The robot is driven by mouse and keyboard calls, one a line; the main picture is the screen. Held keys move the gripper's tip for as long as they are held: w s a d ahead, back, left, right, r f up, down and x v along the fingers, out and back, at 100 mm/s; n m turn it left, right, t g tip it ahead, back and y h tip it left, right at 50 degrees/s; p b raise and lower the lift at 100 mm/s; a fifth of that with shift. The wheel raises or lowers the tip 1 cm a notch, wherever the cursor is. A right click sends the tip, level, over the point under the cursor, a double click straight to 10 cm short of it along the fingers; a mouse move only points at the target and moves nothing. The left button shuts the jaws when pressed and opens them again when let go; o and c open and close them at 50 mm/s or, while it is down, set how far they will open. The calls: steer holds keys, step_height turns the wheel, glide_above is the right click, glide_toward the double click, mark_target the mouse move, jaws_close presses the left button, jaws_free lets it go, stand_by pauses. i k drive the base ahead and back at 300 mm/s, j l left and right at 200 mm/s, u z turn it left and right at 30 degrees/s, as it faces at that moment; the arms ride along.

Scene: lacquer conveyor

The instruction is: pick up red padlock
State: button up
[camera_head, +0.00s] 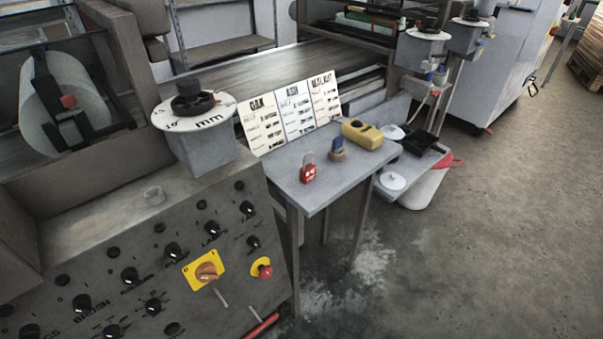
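The red padlock (308,173) stands on the small grey side table (330,188), near its left front part. It has a red body with pale marks and a greyish shackle on top. A small blue and tan object (337,149) stands behind it to the right, apart from it. A yellow object (362,134) with a dark spot lies farther right on the same table. My gripper is not in this view, so its place and state do not show.
Three label cards (284,117) stand along the table's back edge. A control panel (150,265) with knobs and a red button (265,271) fills the left front. A conveyor (270,75) lies behind. The concrete floor (480,250) at right is open.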

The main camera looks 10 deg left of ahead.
mark_target(308, 172)
steer(key=i+l+u, duration=1.05)
steer(key=k+l, duration=0.1)
